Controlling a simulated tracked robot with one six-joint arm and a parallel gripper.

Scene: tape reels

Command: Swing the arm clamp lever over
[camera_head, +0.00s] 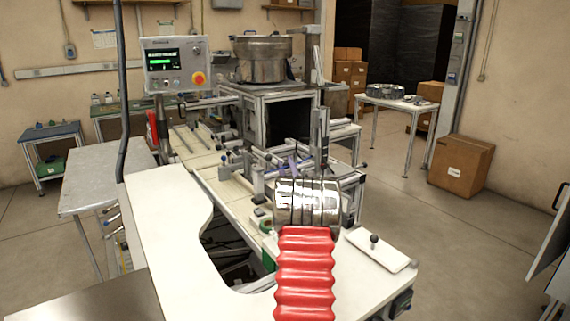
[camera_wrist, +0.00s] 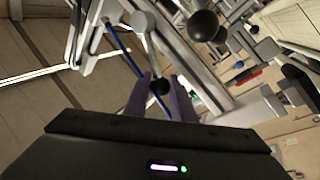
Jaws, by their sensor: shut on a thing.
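My gripper (camera_wrist: 161,92) shows in the wrist view with its two purple-grey fingers closed around a small black knob (camera_wrist: 160,86). The knob appears to be the end of the arm clamp lever (camera_wrist: 152,52), a thin rod that runs up to a grey rounded end near the top of that view. I cannot tell how far the lever is turned. In the head view my own arm hides most of the gripper; a bit of purple finger shows beyond it among the machine's rails. The lever cannot be made out there.
A larger black ball knob (camera_wrist: 200,25) is close to the right of the lever. The machine's white worktop (camera_head: 165,215) curves around at left. A control panel (camera_head: 175,65) and a metal bowl (camera_head: 263,60) stand behind. Cardboard box (camera_head: 462,165) and open floor lie at right.

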